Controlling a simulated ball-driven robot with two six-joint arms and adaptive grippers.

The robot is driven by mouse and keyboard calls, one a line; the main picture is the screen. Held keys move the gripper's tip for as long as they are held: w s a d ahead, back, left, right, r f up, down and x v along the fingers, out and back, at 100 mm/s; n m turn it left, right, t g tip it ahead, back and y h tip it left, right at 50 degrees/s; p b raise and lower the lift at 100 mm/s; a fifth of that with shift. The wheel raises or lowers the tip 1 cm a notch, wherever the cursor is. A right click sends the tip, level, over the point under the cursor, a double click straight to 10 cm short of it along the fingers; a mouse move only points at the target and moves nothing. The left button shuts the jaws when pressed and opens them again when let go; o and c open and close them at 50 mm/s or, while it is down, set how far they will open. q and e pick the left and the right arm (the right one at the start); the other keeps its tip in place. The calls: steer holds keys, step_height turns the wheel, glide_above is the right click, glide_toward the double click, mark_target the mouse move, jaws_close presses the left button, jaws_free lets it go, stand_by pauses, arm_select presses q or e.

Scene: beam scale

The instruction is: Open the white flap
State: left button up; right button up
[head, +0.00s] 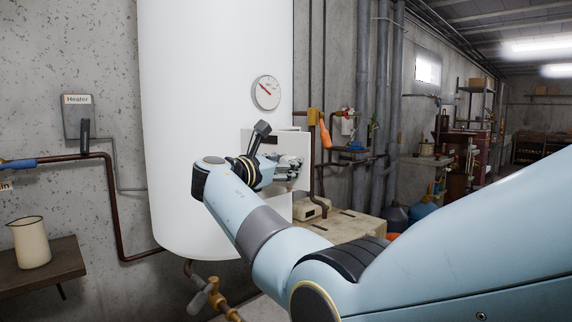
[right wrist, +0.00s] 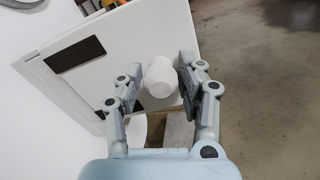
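The white flap (right wrist: 115,45) fills the upper middle of the right wrist view, with a dark rectangular patch and a white rounded knob (right wrist: 160,79). In the head view the flap (head: 301,143) shows on the front right of the white tank (head: 200,100), partly hidden by my right arm. I cannot tell whether it is shut or ajar. My right gripper (head: 287,168) is at the flap. In the right wrist view its fingers (right wrist: 158,85) are apart, one on each side of the knob, without a clear grip. My left gripper is not in view.
A round gauge (head: 266,93) sits on the tank above the flap. A heater switch box (head: 78,116) is on the left wall. A cream jug (head: 30,242) stands on a wooden shelf (head: 50,270). Pipes (head: 365,100) run at the right.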

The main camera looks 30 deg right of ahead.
steer(key=shift+o, duration=1.1)
steer(key=v, duration=0.7)
steer(key=shift+a, duration=0.25)
